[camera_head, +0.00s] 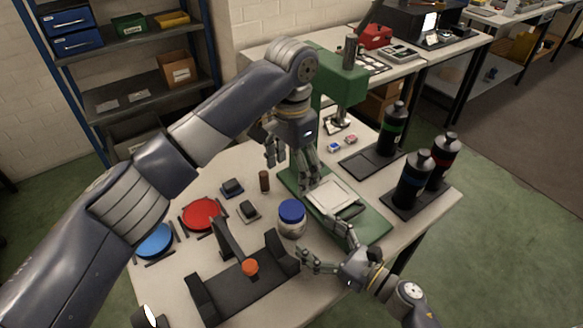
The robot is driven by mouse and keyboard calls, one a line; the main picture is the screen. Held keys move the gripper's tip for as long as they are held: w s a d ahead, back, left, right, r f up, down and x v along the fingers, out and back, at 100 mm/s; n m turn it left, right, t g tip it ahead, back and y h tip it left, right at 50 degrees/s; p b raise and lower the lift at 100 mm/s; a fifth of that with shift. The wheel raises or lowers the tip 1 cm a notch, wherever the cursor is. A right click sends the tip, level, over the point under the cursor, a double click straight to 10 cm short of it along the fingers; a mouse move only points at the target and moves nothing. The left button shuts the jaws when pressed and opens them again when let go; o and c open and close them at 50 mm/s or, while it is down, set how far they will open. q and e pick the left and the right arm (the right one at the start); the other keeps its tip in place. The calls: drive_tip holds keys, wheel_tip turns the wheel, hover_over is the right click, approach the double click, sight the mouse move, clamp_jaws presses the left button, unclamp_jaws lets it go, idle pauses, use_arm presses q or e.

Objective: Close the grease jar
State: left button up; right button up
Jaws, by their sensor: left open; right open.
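The jar (292,226) stands upright on the table, with a pale, see-through body and a blue lid (292,211) on its top. I cannot tell whether the lid is screwed tight. My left gripper (290,168) is open and empty, pointing down behind the jar, in front of the green press. My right gripper (322,242) is open at the jar's right, its fingers pointing left towards it; they look apart from the jar.
A red disc (202,214) and a blue disc (156,241) lie in black holders at left. A black fixture (243,285) with an orange knob stands in front. The green press (340,85) and black bottles (411,185) crowd the back and right.

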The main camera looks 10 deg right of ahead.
drive_tip(key=v, duration=0.6)
drive_tip(key=shift+d, duration=0.1)
idle(0.4)
